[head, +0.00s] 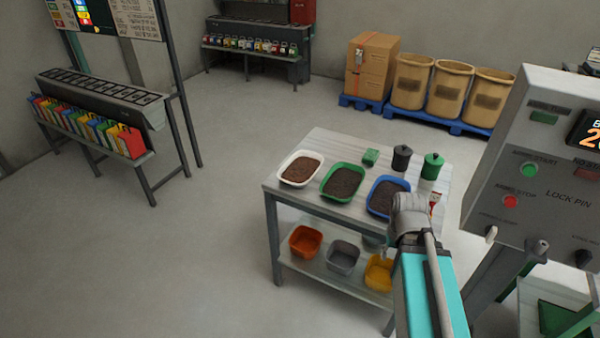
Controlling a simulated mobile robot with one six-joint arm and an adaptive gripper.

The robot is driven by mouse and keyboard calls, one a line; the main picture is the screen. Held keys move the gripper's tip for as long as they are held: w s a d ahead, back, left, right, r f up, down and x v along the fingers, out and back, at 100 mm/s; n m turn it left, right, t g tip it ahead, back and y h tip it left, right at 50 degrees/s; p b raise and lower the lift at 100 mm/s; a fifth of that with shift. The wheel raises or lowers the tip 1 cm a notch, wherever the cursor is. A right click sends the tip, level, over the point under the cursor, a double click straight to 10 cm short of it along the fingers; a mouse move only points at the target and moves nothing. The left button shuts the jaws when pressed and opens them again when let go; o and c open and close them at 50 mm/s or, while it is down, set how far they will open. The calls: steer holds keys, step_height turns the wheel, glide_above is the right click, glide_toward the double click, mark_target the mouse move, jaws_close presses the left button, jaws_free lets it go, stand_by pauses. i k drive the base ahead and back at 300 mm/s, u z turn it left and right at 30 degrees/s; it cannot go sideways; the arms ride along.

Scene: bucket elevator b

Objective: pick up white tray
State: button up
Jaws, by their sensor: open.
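The white tray (284,179) stands on the top of a light table in the head view, at its left end. It holds dark brown grainy material. A green tray (325,192) and a blue tray (371,202), both with dark contents, stand to its right in a row. My arm reaches up from the lower right, and its grey joint is in front of the table's right part, right of the white tray. My gripper cannot be made out; nothing of mine touches the white tray in this view.
A small green box (370,157), a black canister (401,158) and a green-topped canister (432,165) stand behind the trays. Orange (305,241), grey (342,257) and yellow (379,273) bins sit on the lower shelf. A control panel (560,160) stands right.

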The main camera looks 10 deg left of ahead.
mark_target(298, 171)
steer(key=u, duration=0.05)
steer(key=i, duration=1)
steer(key=z, duration=0.05)
